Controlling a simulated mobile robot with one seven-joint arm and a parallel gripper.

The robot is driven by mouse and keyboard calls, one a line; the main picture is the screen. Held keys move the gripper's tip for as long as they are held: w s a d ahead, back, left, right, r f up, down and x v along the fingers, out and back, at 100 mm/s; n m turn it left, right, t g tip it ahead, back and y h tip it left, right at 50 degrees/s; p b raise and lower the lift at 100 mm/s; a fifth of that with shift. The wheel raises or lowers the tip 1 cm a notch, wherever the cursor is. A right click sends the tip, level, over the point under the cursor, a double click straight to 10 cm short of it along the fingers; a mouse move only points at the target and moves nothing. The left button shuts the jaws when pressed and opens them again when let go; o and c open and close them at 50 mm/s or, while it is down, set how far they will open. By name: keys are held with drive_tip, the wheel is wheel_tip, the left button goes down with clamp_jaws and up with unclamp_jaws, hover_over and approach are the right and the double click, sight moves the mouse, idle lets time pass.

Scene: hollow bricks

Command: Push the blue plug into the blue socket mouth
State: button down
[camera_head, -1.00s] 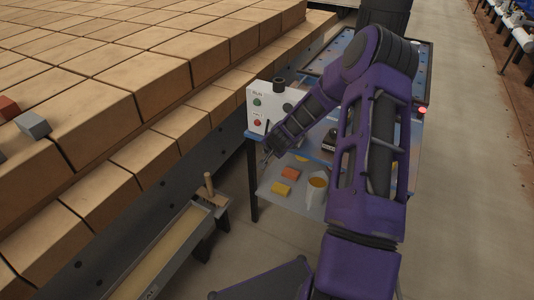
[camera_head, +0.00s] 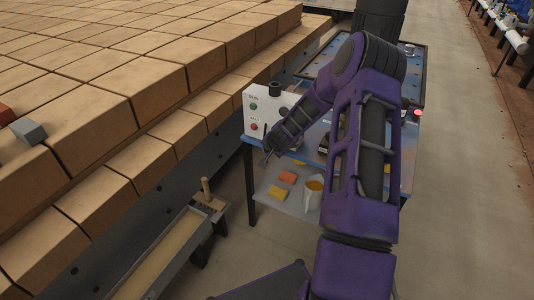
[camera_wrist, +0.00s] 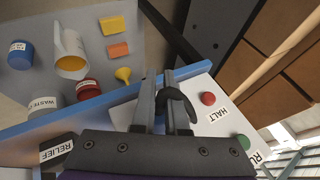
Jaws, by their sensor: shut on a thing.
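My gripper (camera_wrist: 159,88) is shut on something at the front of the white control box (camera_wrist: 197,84). A black, curved, cable-like piece (camera_wrist: 180,100) loops beside the fingers; I take it to belong to the plug. No blue of the plug shows, and the fingers hide the held part. I cannot make out the blue socket mouth in either view. In the head view my gripper (camera_head: 265,157) is small, just below the box (camera_head: 256,112) and beside the table's front edge.
The box has a red HALT button (camera_wrist: 208,98) and a green button (camera_wrist: 243,141). A shelf below holds a yellow block (camera_wrist: 112,25), an orange block (camera_wrist: 118,49), a white jug (camera_wrist: 69,54), a yellow funnel (camera_wrist: 123,74) and a blue cup (camera_wrist: 20,55). Brick stacks (camera_head: 95,120) stand left.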

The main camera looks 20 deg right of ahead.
drive_tip(key=shift+w+d, duration=0.1)
drive_tip(key=c, duration=0.9)
unclamp_jaws()
drive_tip(key=shift+o, duration=0.2)
drive_tip(key=p+v, duration=0.2)
drive_tip(key=v, duration=1.5)
drive_tip(key=shift+r, duration=0.15)
